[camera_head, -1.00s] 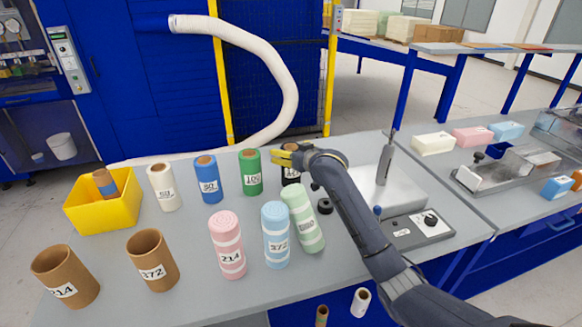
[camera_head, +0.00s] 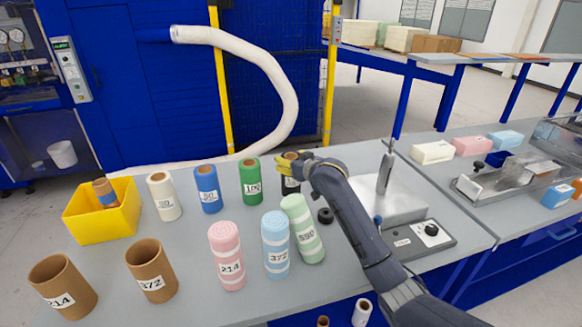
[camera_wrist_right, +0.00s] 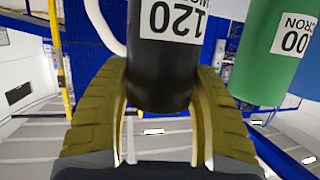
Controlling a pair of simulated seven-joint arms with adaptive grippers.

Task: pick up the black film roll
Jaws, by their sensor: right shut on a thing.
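The black film roll (camera_head: 291,183) stands upright at the back of the table, right of the green roll. Its label reads 120 in the right wrist view (camera_wrist_right: 160,60), where the lettering appears upside down. My right gripper (camera_head: 287,166) has yellow fingers and is shut around the black roll near its top. In the right wrist view the two fingers (camera_wrist_right: 160,100) press on both sides of the roll. My arm hides the roll's right side in the head view. I cannot tell if its base touches the table. My left gripper is not in view.
The green roll (camera_head: 251,181) stands close on the left, then the blue roll (camera_head: 208,190) and white roll (camera_head: 164,197). Pink (camera_head: 227,256), light blue (camera_head: 275,245) and light green (camera_head: 302,229) foam rolls stand in front. A grey press (camera_head: 390,205) stands right.

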